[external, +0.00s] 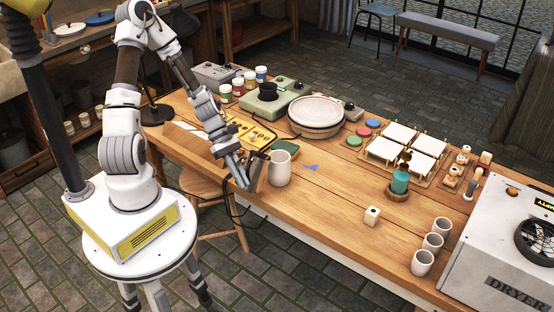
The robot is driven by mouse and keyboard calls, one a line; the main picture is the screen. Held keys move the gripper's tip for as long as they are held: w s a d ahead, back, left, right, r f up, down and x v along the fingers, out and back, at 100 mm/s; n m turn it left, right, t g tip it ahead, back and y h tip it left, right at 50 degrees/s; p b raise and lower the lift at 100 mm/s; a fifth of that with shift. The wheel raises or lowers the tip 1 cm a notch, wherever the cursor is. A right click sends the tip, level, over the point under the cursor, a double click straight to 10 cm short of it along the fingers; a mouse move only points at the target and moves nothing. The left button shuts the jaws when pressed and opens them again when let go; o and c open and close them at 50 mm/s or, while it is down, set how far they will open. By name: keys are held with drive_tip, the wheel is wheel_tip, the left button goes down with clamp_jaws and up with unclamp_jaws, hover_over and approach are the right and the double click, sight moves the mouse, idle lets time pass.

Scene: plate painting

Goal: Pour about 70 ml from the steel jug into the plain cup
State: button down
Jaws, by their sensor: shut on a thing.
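My gripper (240,172) is low over the near edge of the table, left of centre. It is shut on a narrow grey-brown vessel (258,171), which I take for the steel jug. The jug is partly hidden by the fingers and appears tilted; its contents do not show. A plain cream cup (280,168) stands upright on the table just right of it. The two are very close in the picture, and I cannot tell whether they touch. The inside of the cup is too small to read.
A black cable (231,211) hangs by the table edge below my gripper. A yellow tray (251,135) and a round pale wheel (316,115) lie behind. White tiles (406,144), small cups (432,242) and a dryer (503,262) stand right. The front-middle tabletop is mostly clear.

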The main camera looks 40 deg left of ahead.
sight(244, 165)
drive_tip(key=shift+g, duration=0.5)
drive_tip(key=r+p, duration=0.1)
drive_tip(key=r, duration=0.1)
drive_tip(key=w+r, duration=0.1)
drive_tip(key=r, duration=0.1)
drive_tip(key=shift+w+d+r+p, duration=0.1)
drive_tip(key=shift+p, duration=0.3)
drive_tip(key=shift+n+g, duration=0.3)
drive_tip(key=shift+w+r+g, duration=0.15)
drive_tip(key=shift+w+g, duration=0.05)
drive_tip(key=shift+g, duration=0.1)
drive_tip(key=shift+w+r+n+g+p, duration=0.2)
drive_tip(key=shift+r+n+g+p, duration=0.1)
drive_tip(key=shift+r+g+p, duration=0.25)
drive_tip(key=shift+w+r+n+g+p, duration=0.2)
drive_tip(key=shift+r+n+g+p, duration=0.15)
drive_tip(key=shift+r, duration=0.3)
drive_tip(key=shift+w+f, duration=0.1)
drive_tip(key=shift+f, duration=0.1)
drive_tip(key=shift+w+d+r+n+g+y+b, duration=0.1)
drive_tip(key=shift+w+n+g+y+b, duration=0.2)
drive_tip(key=shift+g, duration=0.3)
drive_tip(key=shift+w+d+r+n+g, duration=0.1)
drive_tip(key=shift+w+r+n+g, duration=0.4)
drive_tip(key=shift+r+g, duration=0.3)
drive_tip(key=shift+w+r, duration=0.1)
drive_tip(key=shift+r, duration=0.05)
